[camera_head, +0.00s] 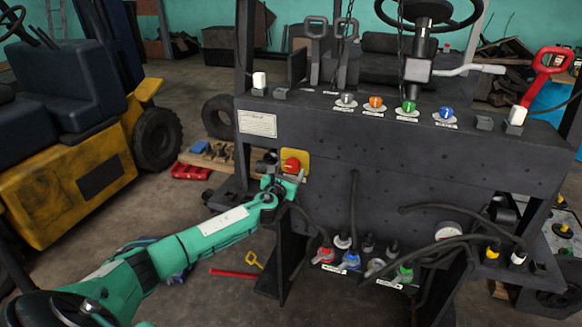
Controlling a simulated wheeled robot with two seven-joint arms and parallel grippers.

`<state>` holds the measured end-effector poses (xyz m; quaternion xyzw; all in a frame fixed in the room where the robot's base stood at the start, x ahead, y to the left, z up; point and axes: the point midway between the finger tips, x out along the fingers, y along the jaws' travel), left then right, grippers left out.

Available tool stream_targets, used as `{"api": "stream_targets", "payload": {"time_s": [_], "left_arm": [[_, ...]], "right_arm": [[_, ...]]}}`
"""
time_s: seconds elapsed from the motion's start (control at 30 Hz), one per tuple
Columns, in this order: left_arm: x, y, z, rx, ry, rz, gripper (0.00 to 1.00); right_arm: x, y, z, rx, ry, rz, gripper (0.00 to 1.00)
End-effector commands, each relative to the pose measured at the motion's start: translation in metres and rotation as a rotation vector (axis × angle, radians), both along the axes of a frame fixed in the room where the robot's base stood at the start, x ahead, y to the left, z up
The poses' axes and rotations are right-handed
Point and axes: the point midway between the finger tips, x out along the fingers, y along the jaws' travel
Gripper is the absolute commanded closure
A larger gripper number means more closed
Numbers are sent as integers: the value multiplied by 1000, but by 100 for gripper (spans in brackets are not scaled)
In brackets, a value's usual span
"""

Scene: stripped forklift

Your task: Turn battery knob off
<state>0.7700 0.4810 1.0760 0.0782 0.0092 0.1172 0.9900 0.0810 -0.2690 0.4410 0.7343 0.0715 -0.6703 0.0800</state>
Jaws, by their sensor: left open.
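The battery knob is red (292,165) and sits on a yellow plate (303,154) on the left part of the dark grey forklift panel (400,160). My left arm is green and comes in from the lower left. My left gripper (289,178) is open, just below and in front of the red knob. Its fingertips are close to the knob, and I cannot tell whether they touch it. The knob's lower part is partly hidden by the gripper. My right gripper is not in view.
Coloured knobs (376,103) line the panel top, with a red lever (545,75) at right. Cables and coloured connectors (350,260) hang below. A steering wheel (430,14) stands behind. A yellow forklift (70,190) stands left; a red tool (235,273) lies on the floor.

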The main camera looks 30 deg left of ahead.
Motion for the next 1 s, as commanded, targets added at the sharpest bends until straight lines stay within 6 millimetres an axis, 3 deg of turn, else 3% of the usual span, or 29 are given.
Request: {"api": "stream_targets", "payload": {"time_s": [0.23, 0.6, 0.83, 1.0], "left_arm": [[20, 5, 0, -1, 0, 0, 31], [23, 6, 0, -1, 0, 0, 31], [23, 6, 0, -1, 1, 0, 75], [23, 6, -1, -5, 0, 0, 76]], "right_arm": [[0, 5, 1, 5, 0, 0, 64], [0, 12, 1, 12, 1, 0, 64], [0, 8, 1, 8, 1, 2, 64], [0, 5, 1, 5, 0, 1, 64]]}}
